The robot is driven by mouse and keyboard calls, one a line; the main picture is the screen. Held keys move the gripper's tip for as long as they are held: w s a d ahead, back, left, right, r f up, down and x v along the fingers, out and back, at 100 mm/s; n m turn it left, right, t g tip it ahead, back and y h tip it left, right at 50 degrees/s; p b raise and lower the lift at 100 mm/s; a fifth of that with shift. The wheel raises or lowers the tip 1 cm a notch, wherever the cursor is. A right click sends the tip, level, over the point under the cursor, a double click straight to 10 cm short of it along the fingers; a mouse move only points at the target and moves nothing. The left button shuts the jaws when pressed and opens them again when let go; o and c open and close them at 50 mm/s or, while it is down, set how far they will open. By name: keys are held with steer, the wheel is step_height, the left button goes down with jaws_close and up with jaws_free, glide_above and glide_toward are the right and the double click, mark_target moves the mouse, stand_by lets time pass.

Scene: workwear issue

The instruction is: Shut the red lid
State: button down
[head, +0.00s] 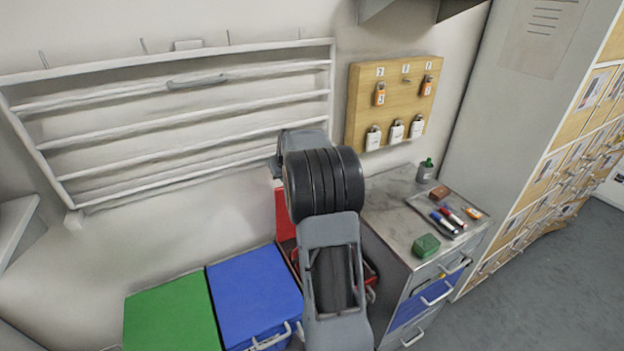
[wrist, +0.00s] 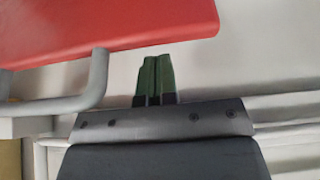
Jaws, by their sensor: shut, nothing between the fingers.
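The red lid (head: 281,213) stands raised, open, near the wall in the head view, mostly hidden behind my arm. Parts of the red bin (head: 371,274) show on either side of my arm. In the wrist view, the red lid (wrist: 110,25) fills the upper left, with a grey bar handle (wrist: 97,80) at its edge. My gripper (wrist: 155,58) shows green fingers, shut and empty, with the tips close to the lid's edge; I cannot tell whether they touch. The fingers are hidden in the head view.
A blue-lidded bin (head: 252,288) and a green-lidded bin (head: 168,318) stand left of the red one, both lids down. A drawer cabinet (head: 395,220) with small items on top is close on the right. A white wall rack (head: 190,108) and a wooden key board (head: 393,100) hang behind.

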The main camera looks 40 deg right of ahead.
steer(key=f, duration=0.2)
steer(key=shift+s+a+f+b, duration=0.3)
steer(key=shift+s+f+b, duration=0.05)
steer(key=shift+s+b, duration=0.05)
steer(key=shift+s+a+f+b, duration=0.1)
steer(key=shift+s+f+b, duration=0.1)
steer(key=shift+s+b, duration=0.3)
steer(key=shift+s+a+b, duration=1)
steer(key=shift+s+b, duration=2)
steer(key=shift+s, duration=1.3)
step_height(320, 180, up, 10)
steer(key=p, duration=0.7)
steer(key=shift+s+f, duration=0.1)
